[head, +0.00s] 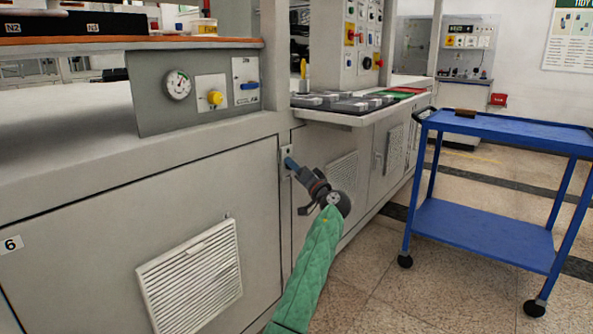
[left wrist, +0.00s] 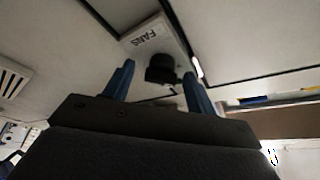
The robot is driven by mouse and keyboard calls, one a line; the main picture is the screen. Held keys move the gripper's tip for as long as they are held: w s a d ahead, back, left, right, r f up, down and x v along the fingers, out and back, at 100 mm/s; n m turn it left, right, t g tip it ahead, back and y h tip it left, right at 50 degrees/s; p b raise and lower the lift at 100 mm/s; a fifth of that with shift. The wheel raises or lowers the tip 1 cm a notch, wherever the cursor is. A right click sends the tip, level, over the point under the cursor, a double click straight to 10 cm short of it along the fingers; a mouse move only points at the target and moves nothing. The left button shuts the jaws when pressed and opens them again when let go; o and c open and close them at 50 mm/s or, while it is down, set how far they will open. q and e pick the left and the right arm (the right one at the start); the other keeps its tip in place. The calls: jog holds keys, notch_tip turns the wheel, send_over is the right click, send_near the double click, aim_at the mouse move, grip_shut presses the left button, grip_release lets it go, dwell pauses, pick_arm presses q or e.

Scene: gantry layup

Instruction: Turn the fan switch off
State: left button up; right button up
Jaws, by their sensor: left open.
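The fan switch is a pale plate marked FANS (left wrist: 152,37) with a black knob (left wrist: 163,69), seen in the left wrist view. In the head view its plate (head: 286,153) is on the grey cabinet front, partly behind my gripper. My left gripper (head: 290,163) reaches up to it from below. In the left wrist view its two blue fingers (left wrist: 160,70) stand apart, and the knob shows between them. I cannot tell whether they touch the knob. The knob's setting is hard to read. My right gripper is not in view.
A grey panel (head: 150,115) with a gauge, a yellow knob (head: 215,97) and a blue lever (head: 249,86) is above left. A shelf (head: 330,117) juts out above the switch to the right. A blue cart (head: 480,215) stands right, with open floor between.

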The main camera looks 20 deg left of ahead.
pick_arm(q)
jog(key=p+v, duration=0.1)
jog(key=v, duration=0.6)
jog(key=shift+s+d+p, duration=0.25)
jog(key=shift+d+p, duration=0.05)
jog(key=shift+f, duration=0.2)
